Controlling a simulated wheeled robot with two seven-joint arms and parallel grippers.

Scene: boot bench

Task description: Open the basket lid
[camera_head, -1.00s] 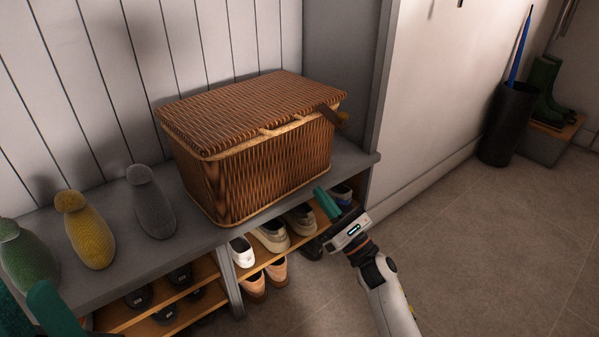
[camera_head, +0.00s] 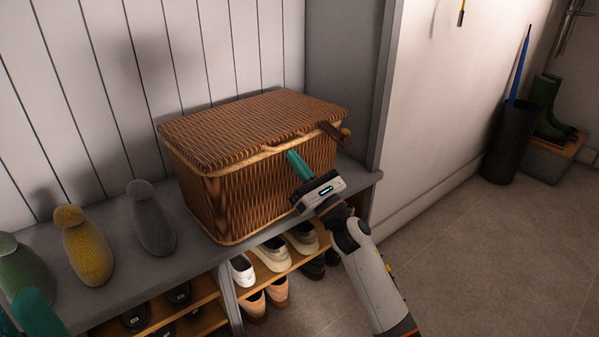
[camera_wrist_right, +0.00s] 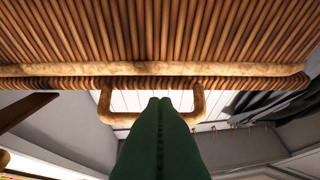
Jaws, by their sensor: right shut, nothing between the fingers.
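The brown wicker basket (camera_head: 250,180) stands on the grey bench, and its lid (camera_head: 250,125) lies shut on top. A pale loop (camera_wrist_right: 198,105) at the lid's rim (camera_wrist_right: 60,70) shows in the right wrist view. My right gripper (camera_head: 293,158) is shut and empty, with its green fingers pointing up at the basket's front, just below the lid's edge. In the right wrist view its fingertips (camera_wrist_right: 165,103) overlap the loop; I cannot tell if they touch it. Teal fingers of my left gripper (camera_head: 30,312) show at the lower left corner, mostly cut off.
A brown strap or latch (camera_head: 332,135) sits at the basket's right end. Yellow (camera_head: 88,250) and grey (camera_head: 152,222) knobbed shapes and a green one stand on the bench to the left. Shoes (camera_head: 270,257) fill the shelves below. The floor at right is open.

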